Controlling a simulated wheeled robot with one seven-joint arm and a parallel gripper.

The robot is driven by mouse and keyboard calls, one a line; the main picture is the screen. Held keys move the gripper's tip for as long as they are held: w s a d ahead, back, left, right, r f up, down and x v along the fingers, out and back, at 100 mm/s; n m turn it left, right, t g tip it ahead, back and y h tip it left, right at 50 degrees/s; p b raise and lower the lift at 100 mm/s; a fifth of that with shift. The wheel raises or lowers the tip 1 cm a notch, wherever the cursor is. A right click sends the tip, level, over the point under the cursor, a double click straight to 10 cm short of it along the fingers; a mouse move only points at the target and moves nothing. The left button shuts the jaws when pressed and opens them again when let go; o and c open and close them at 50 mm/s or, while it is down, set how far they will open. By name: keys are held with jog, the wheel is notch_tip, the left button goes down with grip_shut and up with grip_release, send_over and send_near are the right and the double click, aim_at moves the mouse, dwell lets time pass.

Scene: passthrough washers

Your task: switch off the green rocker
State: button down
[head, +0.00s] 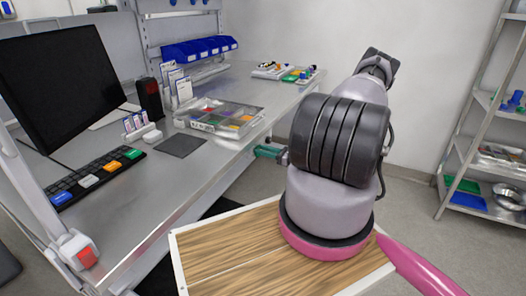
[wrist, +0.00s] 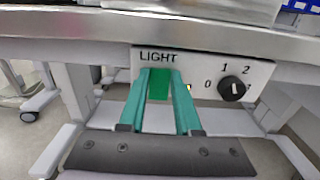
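The green rocker (wrist: 159,84) sits on a pale panel (wrist: 205,68) marked "LIGHT", under the table edge in the wrist view. My gripper (wrist: 161,74) has two teal fingers, apart with nothing held between them. The fingertips are at the panel, one on each side of the rocker as seen; I cannot tell whether they touch it. The fingers partly cover the rocker's surroundings, and its tilt is not clear. In the head view, my gripper (head: 266,152) is at the table's front edge, and the panel is hidden there.
A black rotary knob (wrist: 232,88) marked 0, 1, 2 is right of the rocker. A red switch (head: 88,256) is on a white box at the table's near left. The metal table (head: 150,200) carries a keyboard (head: 98,176), a monitor and a parts tray (head: 222,117).

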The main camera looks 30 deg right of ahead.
jog(key=shift+s+d+f+t+y, duration=0.1)
jog(key=shift+f+t+y, duration=0.2)
jog(key=shift+t+y, duration=0.4)
jog(key=shift+d+f+t+y, duration=0.1)
jog(key=shift+f+t+y, duration=0.15)
jog(key=shift+t+y, duration=0.4)
jog(key=c, duration=0.6)
grip_release()
jog(key=shift+s, duration=0.1)
jog(key=v, duration=1)
jog(key=shift+s+f, duration=0.2)
jog(key=shift+s, duration=0.05)
jog(key=shift+d, duration=0.1)
